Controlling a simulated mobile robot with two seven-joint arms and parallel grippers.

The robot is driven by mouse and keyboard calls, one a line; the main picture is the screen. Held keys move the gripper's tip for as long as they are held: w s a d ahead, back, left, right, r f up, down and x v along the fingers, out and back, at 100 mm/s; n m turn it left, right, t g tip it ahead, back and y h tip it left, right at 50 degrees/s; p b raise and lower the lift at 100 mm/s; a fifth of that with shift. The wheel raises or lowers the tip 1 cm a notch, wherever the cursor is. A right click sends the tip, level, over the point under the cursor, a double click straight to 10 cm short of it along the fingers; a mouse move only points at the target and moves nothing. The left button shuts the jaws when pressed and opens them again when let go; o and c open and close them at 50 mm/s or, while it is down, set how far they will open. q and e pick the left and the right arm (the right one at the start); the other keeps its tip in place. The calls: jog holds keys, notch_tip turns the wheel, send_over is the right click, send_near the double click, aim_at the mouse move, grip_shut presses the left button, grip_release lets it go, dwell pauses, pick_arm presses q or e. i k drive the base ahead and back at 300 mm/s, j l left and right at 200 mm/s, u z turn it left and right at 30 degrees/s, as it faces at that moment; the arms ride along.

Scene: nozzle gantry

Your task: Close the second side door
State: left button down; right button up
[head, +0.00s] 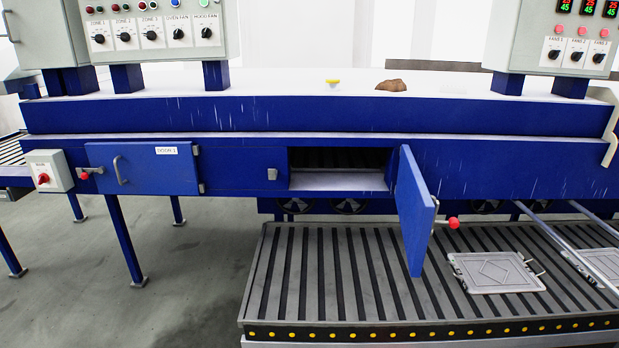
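The second side door (414,205) is a blue panel that stands open, swung out toward me from the right edge of its opening (338,167). Its outer face is turned away to the right, and a red knob (453,222) shows beside its far side. The opening shows a dark interior above a pale sill. A small latch plate (272,174) sits on the frame left of the opening. The first side door (150,168), labelled DOOR 1, lies flush in the machine's front with a handle and a red knob. Neither of my grippers is in view.
A slatted grey platform (330,270) with a yellow-dotted edge lies below the open door. A metal tray (494,272) rests on it, with grey rails (565,240) to the right. Control boxes (150,35) stand above the blue machine. Floor at front left is clear.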

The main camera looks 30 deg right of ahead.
aim_at(416, 207)
jog(key=z, duration=0.5)
jog(key=l+z, duration=0.15)
jog(key=z, duration=0.85)
jog(key=l+z, duration=0.1)
jog(key=z, duration=0.4)
jog(key=i, duration=0.05)
